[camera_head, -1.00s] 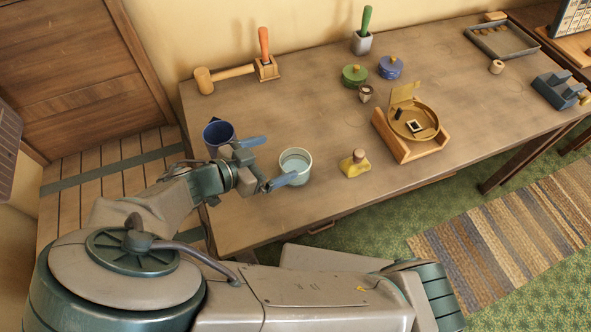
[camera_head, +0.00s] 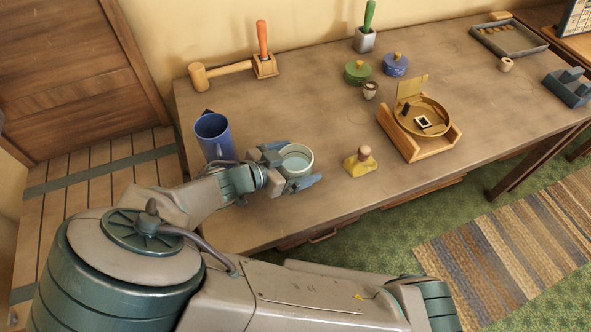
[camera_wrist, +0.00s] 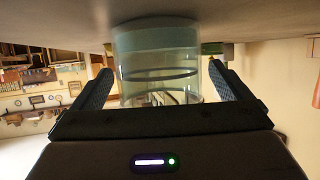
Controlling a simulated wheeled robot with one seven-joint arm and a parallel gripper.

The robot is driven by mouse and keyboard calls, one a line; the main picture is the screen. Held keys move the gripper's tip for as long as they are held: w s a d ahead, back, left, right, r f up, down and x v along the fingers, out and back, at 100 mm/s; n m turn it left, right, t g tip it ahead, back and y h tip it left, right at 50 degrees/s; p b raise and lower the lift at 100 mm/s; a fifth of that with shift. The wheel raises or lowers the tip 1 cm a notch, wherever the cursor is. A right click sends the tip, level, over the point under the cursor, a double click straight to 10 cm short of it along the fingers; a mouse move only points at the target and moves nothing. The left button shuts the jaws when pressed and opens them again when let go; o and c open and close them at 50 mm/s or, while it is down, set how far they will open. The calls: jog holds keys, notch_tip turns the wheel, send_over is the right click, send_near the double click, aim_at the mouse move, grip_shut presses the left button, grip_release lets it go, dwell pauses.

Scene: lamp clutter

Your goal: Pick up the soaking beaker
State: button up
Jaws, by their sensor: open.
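The soaking beaker (camera_head: 297,160) is a round clear vessel with a pale rim and bluish liquid. It stands on the wooden table near the front left. My gripper (camera_head: 297,166) is open, with one blue-grey finger on the far side of the beaker and one on the near side. In the wrist view the picture is upside down, and the beaker (camera_wrist: 160,62) fills the gap between the two dark fingers of my gripper (camera_wrist: 158,88). Room shows between each finger and the glass. The beaker's lower side is partly hidden by my gripper in the head view.
A blue mug (camera_head: 213,136) stands just left of my gripper. A yellow stamp-like object with a wooden knob (camera_head: 360,160) stands to the right. Green (camera_head: 357,73) and blue (camera_head: 395,65) lidded pots stand behind.

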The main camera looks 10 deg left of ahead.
aim_at(296, 151)
jog(key=shift+w+d, duration=0.1)
jog(key=c, duration=1.3)
jog(key=shift+r, duration=0.15)
jog(key=shift+r, duration=0.7)
notch_tip(296, 151, up, 3)
jog(key=shift+d+f, duration=0.1)
jog(key=shift+f, duration=0.1)
jog(key=d+r+p, duration=0.1)
jog(key=d+r, duration=0.5)
jog(key=d, duration=0.5)
jog(key=shift+w+d+r+p, duration=0.2)
jog(key=shift+w+r+p, duration=0.1)
jog(key=shift+w+p, duration=0.1)
